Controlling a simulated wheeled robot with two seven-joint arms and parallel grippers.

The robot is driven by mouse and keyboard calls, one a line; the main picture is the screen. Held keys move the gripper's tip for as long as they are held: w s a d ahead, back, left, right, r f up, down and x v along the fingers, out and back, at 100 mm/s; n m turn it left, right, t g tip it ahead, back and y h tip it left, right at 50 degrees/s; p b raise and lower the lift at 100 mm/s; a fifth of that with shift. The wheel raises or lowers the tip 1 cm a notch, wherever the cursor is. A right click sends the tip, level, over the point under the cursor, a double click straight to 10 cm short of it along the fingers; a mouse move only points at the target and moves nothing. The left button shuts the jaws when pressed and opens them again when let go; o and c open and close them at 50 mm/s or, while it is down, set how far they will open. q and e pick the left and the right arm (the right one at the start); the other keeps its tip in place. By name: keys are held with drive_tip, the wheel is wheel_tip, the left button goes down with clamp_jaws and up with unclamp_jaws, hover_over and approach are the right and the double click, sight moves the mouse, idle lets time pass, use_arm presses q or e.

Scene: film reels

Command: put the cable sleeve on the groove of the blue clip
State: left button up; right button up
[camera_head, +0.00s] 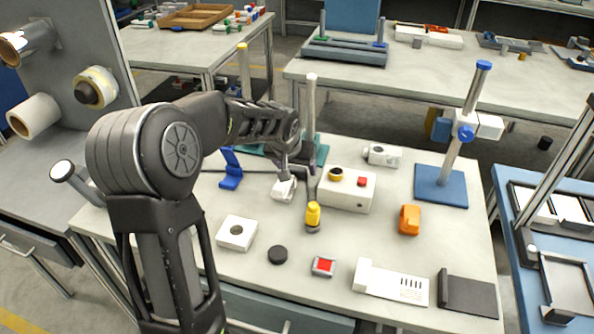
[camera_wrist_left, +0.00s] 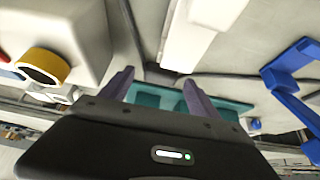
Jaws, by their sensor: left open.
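The blue clip (camera_head: 230,170) stands on the table left of my left gripper. It also shows at the right of the left wrist view (camera_wrist_left: 285,85), apart from the fingers. A thin dark cable (camera_head: 258,171), which looks like the cable sleeve, runs along the table between the clip and my gripper; its far end is hidden. My left gripper (camera_head: 297,178) is low over the table, left of the white box. In the left wrist view its two fingers (camera_wrist_left: 157,78) are spread, with nothing clearly held between them. My right gripper is out of view.
A white box with a yellow ring (camera_head: 347,189) stands close right of the gripper. A small white piece (camera_head: 284,190) lies just in front. A teal base (camera_head: 315,152) with a post is behind. A yellow-topped object (camera_head: 313,216) and an orange piece (camera_head: 410,220) stand nearer the front.

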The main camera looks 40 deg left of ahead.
sight(296, 170)
use_arm(q)
drive_tip(key=shift+w+f, duration=0.1)
drive_tip(key=shift+f, duration=0.05)
drive_tip(key=shift+c, duration=0.2)
idle(0.3)
clamp_jaws()
wheel_tip(296, 170, up, 10)
idle(1.1)
drive_tip(key=shift+a, duration=0.1)
idle(0.4)
